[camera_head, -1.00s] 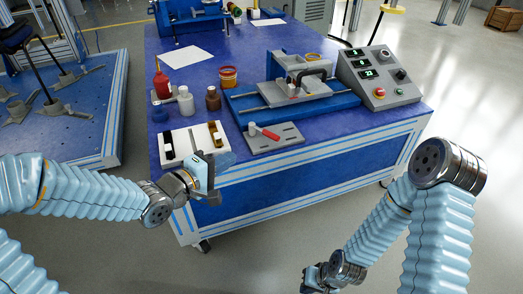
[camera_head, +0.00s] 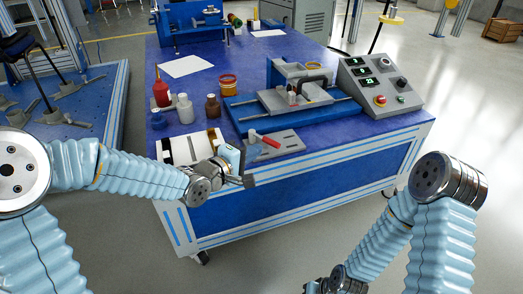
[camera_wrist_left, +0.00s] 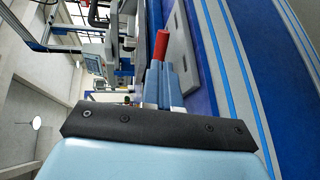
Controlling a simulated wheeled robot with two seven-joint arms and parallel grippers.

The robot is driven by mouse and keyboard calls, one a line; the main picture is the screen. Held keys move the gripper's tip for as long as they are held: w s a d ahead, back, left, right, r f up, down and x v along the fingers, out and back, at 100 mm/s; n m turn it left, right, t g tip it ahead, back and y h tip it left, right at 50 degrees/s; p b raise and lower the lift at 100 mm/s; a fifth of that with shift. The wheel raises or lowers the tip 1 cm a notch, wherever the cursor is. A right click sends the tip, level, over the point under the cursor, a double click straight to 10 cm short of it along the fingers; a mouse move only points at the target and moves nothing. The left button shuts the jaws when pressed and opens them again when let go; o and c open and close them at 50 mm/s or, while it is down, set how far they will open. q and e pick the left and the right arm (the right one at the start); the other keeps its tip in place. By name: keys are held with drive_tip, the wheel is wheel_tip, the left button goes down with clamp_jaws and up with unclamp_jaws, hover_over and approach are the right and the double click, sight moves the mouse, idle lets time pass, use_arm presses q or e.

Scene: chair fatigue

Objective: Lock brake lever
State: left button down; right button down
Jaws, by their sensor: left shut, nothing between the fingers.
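The brake lever has a red handle (camera_head: 271,142) and lies over a grey slotted plate (camera_head: 288,143) at the table's front edge. My left gripper (camera_head: 248,142) is shut and empty, with its fingertips at the left end of the handle. In the left wrist view the blue-grey fingers (camera_wrist_left: 165,85) are together, and the red handle (camera_wrist_left: 161,48) shows just beyond their tips. Whether they touch it I cannot tell. The lever's pivot end is largely hidden. My right gripper (camera_head: 335,284) is low at the bottom edge, partly cut off, away from the table.
A white tray (camera_head: 180,149) is partly behind my left gripper. A red bottle (camera_head: 161,93), a white bottle (camera_head: 185,109) and a brown bottle (camera_head: 213,106) stand behind it. A blue fixture (camera_head: 335,112) and a control box (camera_head: 380,84) are at right.

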sight(269, 143)
use_arm(q)
drive_tip(key=shift+x, duration=1.85)
use_arm(e)
drive_tip(key=shift+f, duration=0.3)
use_arm(q)
drive_tip(key=shift+d, duration=0.1)
use_arm(e)
drive_tip(key=shift+f, duration=0.1)
